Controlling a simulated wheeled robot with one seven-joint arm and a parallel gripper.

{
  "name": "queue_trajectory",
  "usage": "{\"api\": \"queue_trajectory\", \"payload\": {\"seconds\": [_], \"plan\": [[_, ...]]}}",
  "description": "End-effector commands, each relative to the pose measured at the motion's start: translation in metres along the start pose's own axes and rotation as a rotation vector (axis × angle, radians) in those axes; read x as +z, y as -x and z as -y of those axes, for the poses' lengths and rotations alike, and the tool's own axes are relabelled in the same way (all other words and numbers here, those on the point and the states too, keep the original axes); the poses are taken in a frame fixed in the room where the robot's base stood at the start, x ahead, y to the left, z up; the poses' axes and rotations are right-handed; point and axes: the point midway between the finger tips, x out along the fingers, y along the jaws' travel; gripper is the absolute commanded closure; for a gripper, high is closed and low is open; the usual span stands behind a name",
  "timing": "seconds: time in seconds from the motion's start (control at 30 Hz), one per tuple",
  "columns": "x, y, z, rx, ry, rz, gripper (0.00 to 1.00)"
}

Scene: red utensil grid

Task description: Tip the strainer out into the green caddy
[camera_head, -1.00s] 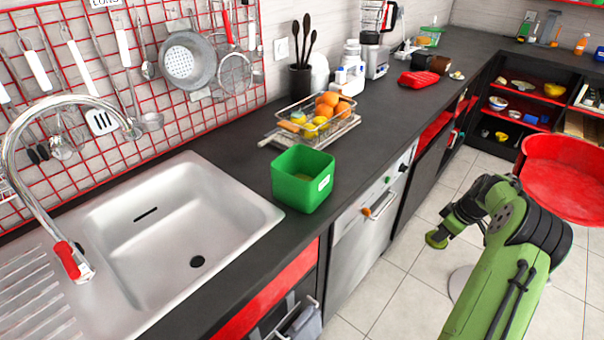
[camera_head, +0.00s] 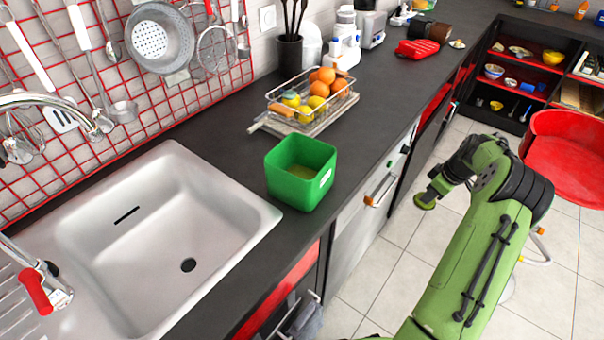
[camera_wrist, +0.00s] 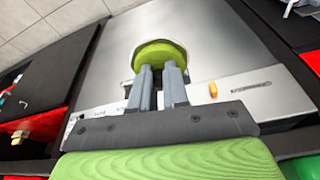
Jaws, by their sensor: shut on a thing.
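The green caddy (camera_head: 318,192) is a square open-topped box with a white label, upright on the dark counter right of the sink. Something brownish shows inside it. My gripper (camera_wrist: 160,78) is shut on a round, yellow-green, shallow piece (camera_wrist: 158,53), which I take to be the strainer. In the head view this strainer (camera_head: 425,201) hangs below my gripper, out over the floor in front of the counter, right of the caddy and apart from it. What it contains is not visible. The caddy's green side (camera_wrist: 303,168) seems to show at the lower right in the wrist view.
The sink (camera_head: 150,235) lies left of the caddy, its drain hole bare. A wire basket of fruit (camera_head: 312,100) stands behind the caddy. A dishwasher front (camera_head: 370,215) faces my arm. A red chair (camera_head: 565,155) stands at the right. Utensils hang on the red grid (camera_head: 90,75).

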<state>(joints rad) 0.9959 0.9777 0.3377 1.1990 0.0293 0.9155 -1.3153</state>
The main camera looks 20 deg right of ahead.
Motion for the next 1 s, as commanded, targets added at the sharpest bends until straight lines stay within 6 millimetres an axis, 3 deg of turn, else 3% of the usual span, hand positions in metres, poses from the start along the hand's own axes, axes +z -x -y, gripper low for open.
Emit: {"api": "queue_trajectory", "payload": {"seconds": [0.27, 0.73, 1.0], "plan": [[-0.001, 0.003, 0.0, 0.001, 0.0, 0.0, 1.0], [-0.011, 0.039, 0.0, 0.002, -0.001, 0.0, 1.0], [-0.011, 0.039, 0.0, 0.001, 0.0, 0.0, 1.0]]}}
